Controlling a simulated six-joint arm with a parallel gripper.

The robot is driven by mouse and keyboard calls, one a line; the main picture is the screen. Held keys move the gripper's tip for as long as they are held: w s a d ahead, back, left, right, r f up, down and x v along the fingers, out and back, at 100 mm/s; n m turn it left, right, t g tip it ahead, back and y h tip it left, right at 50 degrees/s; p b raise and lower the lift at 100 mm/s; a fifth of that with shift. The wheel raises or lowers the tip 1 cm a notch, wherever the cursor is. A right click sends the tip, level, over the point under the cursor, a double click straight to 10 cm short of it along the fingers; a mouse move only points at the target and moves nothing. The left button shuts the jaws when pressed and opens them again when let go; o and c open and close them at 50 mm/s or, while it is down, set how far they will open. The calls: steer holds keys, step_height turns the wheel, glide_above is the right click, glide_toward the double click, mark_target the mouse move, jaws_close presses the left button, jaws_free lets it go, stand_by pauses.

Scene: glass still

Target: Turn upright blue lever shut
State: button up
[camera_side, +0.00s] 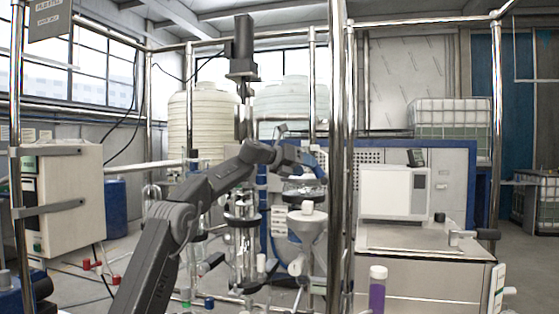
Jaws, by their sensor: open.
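My arm reaches up from the lower left, and its wrist ends among the glassware at the centre. My gripper (308,170) is small here and partly lost against the blue cabinet and a steel post; it appears open, with nothing seen between its fingers. A small blue part (209,303) shows low at the bottom edge, well below and left of my gripper. I cannot tell whether it is the upright blue lever. No blue lever is clearly visible at my gripper.
Glass vessels (243,240) and a white funnel-shaped vessel (304,236) stand close around my wrist. A thick steel post (341,120) rises just right of it. A control box (70,198) is at left, a steel bench (425,242) at right.

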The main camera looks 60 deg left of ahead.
steer(key=v, duration=0.8)
steer(key=shift+s, duration=0.35)
steer(key=shift+r, duration=0.1)
